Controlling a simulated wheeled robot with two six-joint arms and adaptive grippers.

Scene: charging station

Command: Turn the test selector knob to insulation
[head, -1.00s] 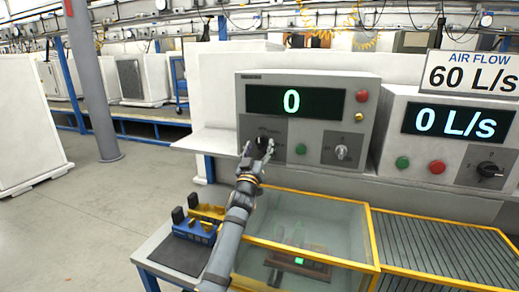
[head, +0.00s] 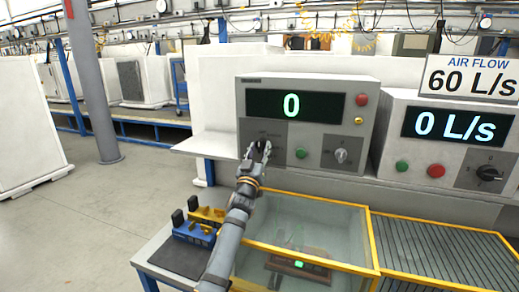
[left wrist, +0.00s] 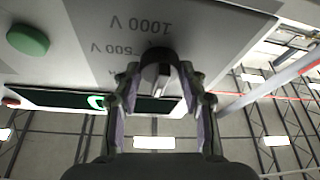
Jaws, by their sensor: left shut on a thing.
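A black knob (left wrist: 158,72) with a pale pointer mark sits on the grey tester panel, with upside-down labels 500 V and 1000 V beside it in the left wrist view. My left gripper (head: 258,148) is at this knob, at the lower left of the tester (head: 245,127); it also shows in the left wrist view (left wrist: 160,95). Its two fingers are shut around the knob, one on each side. The gripper hides most of the knob in the head view. A second, grey knob (head: 341,156) is on the tester's right. No insulation label is readable. My right gripper is not in view.
A green button (head: 301,153) is between the two knobs; red (head: 361,99) and yellow (head: 359,121) buttons are above right. The display (head: 293,106) reads 0. An air flow unit (head: 450,145) stands at right. A yellow-framed clear box (head: 310,235) is below.

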